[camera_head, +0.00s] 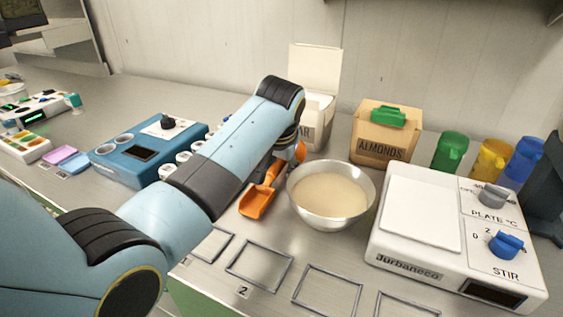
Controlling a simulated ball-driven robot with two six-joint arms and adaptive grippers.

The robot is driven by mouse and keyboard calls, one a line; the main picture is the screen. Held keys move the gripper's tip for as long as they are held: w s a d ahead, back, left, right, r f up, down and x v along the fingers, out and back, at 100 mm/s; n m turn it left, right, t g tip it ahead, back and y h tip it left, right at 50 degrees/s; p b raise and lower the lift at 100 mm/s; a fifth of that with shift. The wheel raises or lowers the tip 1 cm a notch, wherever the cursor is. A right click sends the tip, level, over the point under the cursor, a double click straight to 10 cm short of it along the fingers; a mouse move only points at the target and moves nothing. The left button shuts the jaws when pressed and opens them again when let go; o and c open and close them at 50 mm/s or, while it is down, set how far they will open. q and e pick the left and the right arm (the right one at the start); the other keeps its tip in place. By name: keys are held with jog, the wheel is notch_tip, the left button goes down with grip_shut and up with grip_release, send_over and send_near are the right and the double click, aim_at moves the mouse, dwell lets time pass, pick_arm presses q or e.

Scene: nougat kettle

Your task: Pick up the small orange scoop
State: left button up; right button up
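An orange scoop (257,203) lies left of the steel bowl, its pan toward me and its handle running up and away to the right. My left arm reaches in from the left, and its gripper (279,163) points down at the handle end, beside the bowl. The fingers are mostly hidden behind my wrist, so I cannot tell whether they are open or touch the handle. A second orange patch (300,151) shows just right of the wrist; I cannot tell if it belongs to the same scoop. My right gripper is not in view.
The steel bowl (332,219) of pale mix stands close right of the scoop. Behind are an open white box (317,70) and an almonds box (384,151). A white hotplate (402,262) is right, a blue device (126,172) left. Empty frames (258,284) lie in front.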

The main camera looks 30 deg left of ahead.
pick_arm(q)
grip_shut()
dwell(0.3)
dwell(0.6)
